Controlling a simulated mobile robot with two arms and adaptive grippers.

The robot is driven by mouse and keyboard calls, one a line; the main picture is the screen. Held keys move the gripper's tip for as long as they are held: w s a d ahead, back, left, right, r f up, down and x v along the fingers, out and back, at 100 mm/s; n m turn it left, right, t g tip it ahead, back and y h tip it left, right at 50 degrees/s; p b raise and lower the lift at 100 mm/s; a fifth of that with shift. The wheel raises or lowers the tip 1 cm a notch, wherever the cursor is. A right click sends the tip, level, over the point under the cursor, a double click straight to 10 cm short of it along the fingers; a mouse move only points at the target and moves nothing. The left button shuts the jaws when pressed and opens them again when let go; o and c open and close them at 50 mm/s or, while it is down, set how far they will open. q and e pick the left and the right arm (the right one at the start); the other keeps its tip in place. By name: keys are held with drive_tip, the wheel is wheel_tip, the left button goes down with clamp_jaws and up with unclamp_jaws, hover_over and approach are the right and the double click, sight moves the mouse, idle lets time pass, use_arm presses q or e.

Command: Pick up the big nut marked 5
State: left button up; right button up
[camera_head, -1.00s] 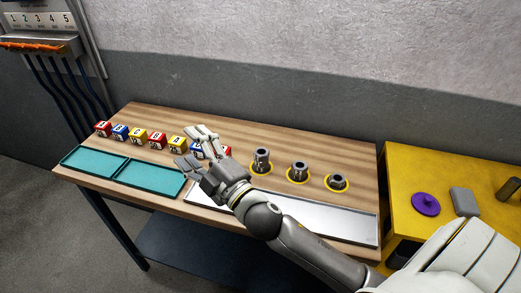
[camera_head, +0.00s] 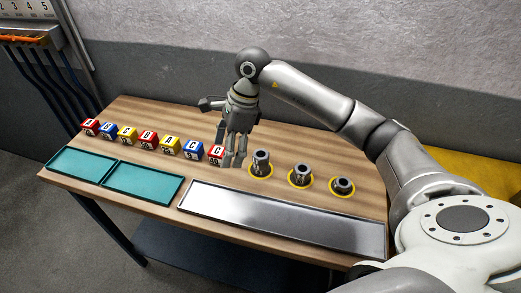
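Three grey metal nuts stand in a row on yellow rings at the right of the wooden bench: a tall one (camera_head: 261,162), a middle one (camera_head: 300,174) and a low one (camera_head: 343,186). Dark marks show on their sides, but I cannot read which is marked 5. My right gripper (camera_head: 236,164) points down between the red block at the row's end and the tall nut. Its fingers look apart with nothing between them. My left gripper is not in view.
Several coloured lettered blocks (camera_head: 147,139) line the bench's back left. Two teal trays (camera_head: 143,183) and a long silver tray (camera_head: 285,220) lie along the front. A yellow table (camera_head: 478,178) is partly hidden behind my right arm. A wall rack (camera_head: 30,35) is at the upper left.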

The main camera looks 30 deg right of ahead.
drive_tip(key=d+r+h, duration=0.2)
drive_tip(key=d+h, duration=0.1)
drive_tip(key=d, duration=0.7)
drive_tip(key=p, duration=0.2)
hover_over(261, 154)
drive_tip(key=shift+m+g+h, duration=0.3)
drive_tip(key=f, duration=0.5)
drive_tip(key=shift+s+a, duration=0.3)
drive_tip(key=shift+w+d+f, duration=0.1)
drive_tip(key=shift+f, duration=0.45)
drive_tip(key=f+p, duration=0.2)
drive_tip(key=f, duration=0.1)
drive_tip(key=shift+w+d+f, duration=0.2)
drive_tip(key=shift+f, duration=0.5)
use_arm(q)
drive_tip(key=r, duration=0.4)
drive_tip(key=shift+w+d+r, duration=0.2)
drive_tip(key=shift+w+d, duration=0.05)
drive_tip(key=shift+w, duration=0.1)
use_arm(e)
drive_tip(key=c, duration=1.2)
